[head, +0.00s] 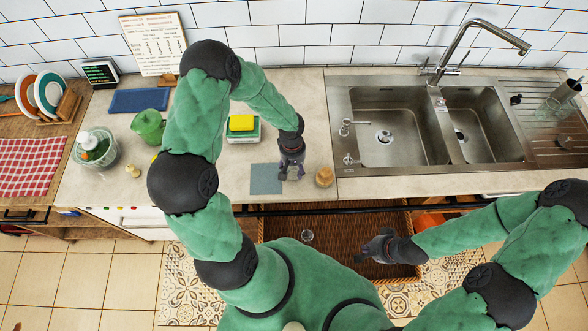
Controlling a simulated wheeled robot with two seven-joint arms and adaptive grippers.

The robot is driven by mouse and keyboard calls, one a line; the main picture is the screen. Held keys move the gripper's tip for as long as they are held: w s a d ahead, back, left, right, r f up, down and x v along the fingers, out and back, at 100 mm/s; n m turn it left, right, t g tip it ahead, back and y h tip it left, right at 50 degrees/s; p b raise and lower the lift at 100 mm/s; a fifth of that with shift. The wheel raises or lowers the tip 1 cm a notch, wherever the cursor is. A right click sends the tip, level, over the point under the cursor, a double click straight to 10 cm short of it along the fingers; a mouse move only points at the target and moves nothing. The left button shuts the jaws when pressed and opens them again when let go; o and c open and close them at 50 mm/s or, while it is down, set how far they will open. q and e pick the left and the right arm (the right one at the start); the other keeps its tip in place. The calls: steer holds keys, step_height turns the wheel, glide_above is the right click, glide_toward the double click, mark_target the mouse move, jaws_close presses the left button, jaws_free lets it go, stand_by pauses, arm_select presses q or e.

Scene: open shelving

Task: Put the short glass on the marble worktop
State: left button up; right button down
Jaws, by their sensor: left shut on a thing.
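My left gripper (291,174) points down over the pale marble worktop (230,178), between a blue-grey cloth and a round brown item. Its fingers are shut on a small, clear-looking thing, likely the short glass, mostly hidden by the fingers. I cannot tell whether this thing touches the worktop. Another small clear glass (307,235) shows lower down, in or over the wicker basket below the worktop's front edge. My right gripper (364,252) is low over the basket, apart from that glass. It is too small and dark to tell whether it is open.
The blue-grey cloth (266,179) and round brown item (325,177) lie close to my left gripper. A yellow sponge (241,123) is behind. The sink (388,125) is at the right, a green jug (149,127) at the left. The wicker basket (340,225) lies below the worktop.

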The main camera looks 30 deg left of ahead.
arm_select(q)
steer(key=shift+f, duration=0.75)
steer(key=shift+f, duration=0.2)
steer(key=o, duration=1.3)
steer(key=shift+r, duration=0.1)
steer(key=shift+o, duration=0.2)
step_height(320, 180, up, 12)
steer(key=shift+w+a+p, duration=0.4)
steer(key=shift+a, duration=0.05)
steer(key=shift+r, duration=0.1)
